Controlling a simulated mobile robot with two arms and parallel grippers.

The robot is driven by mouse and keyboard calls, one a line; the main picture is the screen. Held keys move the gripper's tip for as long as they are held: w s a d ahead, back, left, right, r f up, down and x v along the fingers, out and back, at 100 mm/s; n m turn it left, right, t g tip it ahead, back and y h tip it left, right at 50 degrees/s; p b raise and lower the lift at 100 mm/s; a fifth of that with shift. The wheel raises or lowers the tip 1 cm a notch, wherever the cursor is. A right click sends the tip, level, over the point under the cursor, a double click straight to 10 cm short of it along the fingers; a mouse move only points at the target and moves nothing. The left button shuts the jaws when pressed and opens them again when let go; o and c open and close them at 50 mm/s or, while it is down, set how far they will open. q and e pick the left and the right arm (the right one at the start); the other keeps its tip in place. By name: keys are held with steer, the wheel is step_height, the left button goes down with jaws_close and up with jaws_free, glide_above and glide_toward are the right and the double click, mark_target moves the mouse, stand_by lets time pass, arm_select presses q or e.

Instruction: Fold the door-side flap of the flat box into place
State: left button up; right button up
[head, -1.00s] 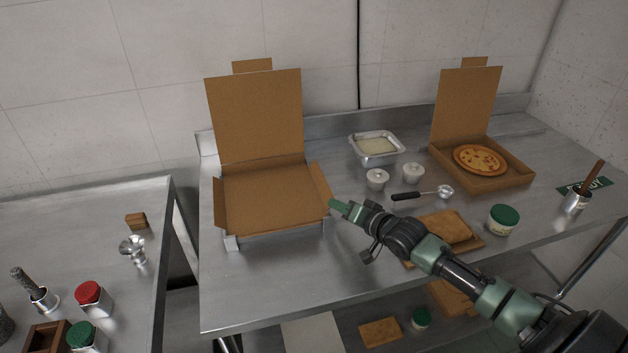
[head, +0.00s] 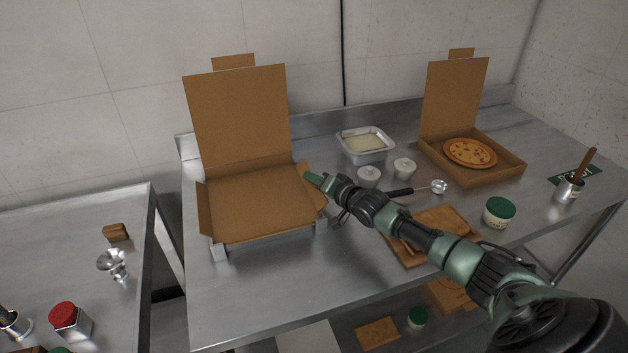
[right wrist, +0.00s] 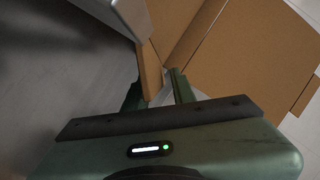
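The flat box (head: 260,200) sits open on a raised grey support (head: 219,250) on the steel table, its lid (head: 238,115) standing upright at the back. Its left flap (head: 204,208) and right flap (head: 319,203) both stand up, leaning outward; I cannot tell which is the door-side one. My right gripper (head: 311,178) is at the right flap, partly covering it. In the right wrist view, my fingers (right wrist: 156,88) are apart, with the brown flap (right wrist: 150,70) between them and gaps showing beside it. My left gripper is out of view.
To the right stand a metal tub (head: 365,146), two white cups (head: 369,177), a scoop (head: 437,187), wooden boards (head: 425,258), a green-lidded jar (head: 499,212) and another box with a pizza (head: 470,153). The table front before the flat box is clear.

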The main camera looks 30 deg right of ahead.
steer(key=shift+w, duration=0.15)
jaws_close()
stand_by(1.4)
